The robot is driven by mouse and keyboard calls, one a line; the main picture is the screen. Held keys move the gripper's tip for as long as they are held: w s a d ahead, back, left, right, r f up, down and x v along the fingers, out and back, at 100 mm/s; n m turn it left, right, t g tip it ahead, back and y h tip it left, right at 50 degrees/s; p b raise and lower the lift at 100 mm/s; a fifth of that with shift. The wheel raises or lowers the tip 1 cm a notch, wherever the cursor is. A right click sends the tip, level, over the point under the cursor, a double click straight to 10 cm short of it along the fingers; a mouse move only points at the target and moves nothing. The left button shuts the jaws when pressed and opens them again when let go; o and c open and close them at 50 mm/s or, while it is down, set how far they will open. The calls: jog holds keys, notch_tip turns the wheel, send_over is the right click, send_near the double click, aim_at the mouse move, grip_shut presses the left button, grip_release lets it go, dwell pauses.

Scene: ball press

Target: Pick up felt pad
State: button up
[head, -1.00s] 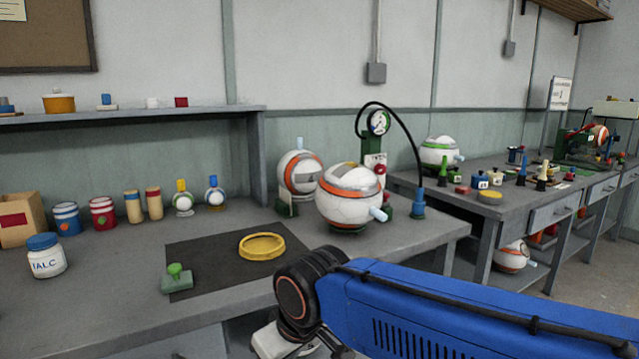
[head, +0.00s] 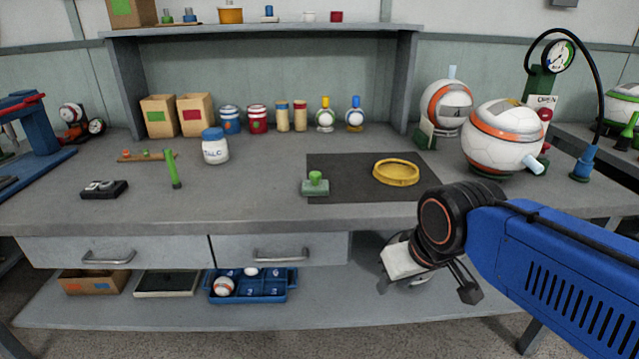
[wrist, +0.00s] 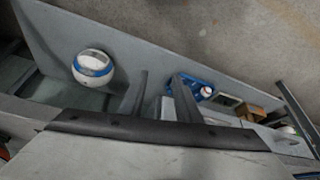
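A small grey-green block with a green knob (head: 315,184) rests on the left edge of the dark mat (head: 340,190) on the bench in the head view. It looks like the felt pad, but I cannot be sure. My gripper (head: 428,288) hangs low in front of the bench, right of and below the block, near the front edge. In the wrist view its two dark fingers (wrist: 160,78) stand apart with nothing between them. The block does not show in the wrist view.
A yellow ring (head: 396,172) lies on the mat. A white ball with orange bands (head: 502,138) stands to the right, beside a pump gauge (head: 558,55). A talc jar (head: 215,147) stands to the left. The lower shelf holds a blue tray (head: 252,288). The bench's front middle is clear.

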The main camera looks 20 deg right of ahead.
dwell(0.4)
jog(key=o, duration=0.7)
jog(key=shift+w+r, duration=0.1)
jog(key=shift+r, duration=0.05)
jog(key=shift+c, duration=0.2)
jog(key=o, duration=0.8)
jog(key=w+r, duration=0.2)
jog(key=shift+a+r+m, duration=0.15)
jog(key=shift+r+m, duration=0.15)
jog(key=shift+m, duration=0.1)
notch_tip(320, 180, up, 22)
jog(key=m+g, duration=0.5)
jog(key=m, duration=0.7)
send_over(315, 173)
jog(key=f, duration=1.1)
jog(key=shift+w, duration=0.35)
jog(key=shift+s+f, duration=0.25)
jog(key=shift+f, duration=1.15)
jog(key=shift+s+f, duration=0.2)
jog(key=shift+f, duration=1.15)
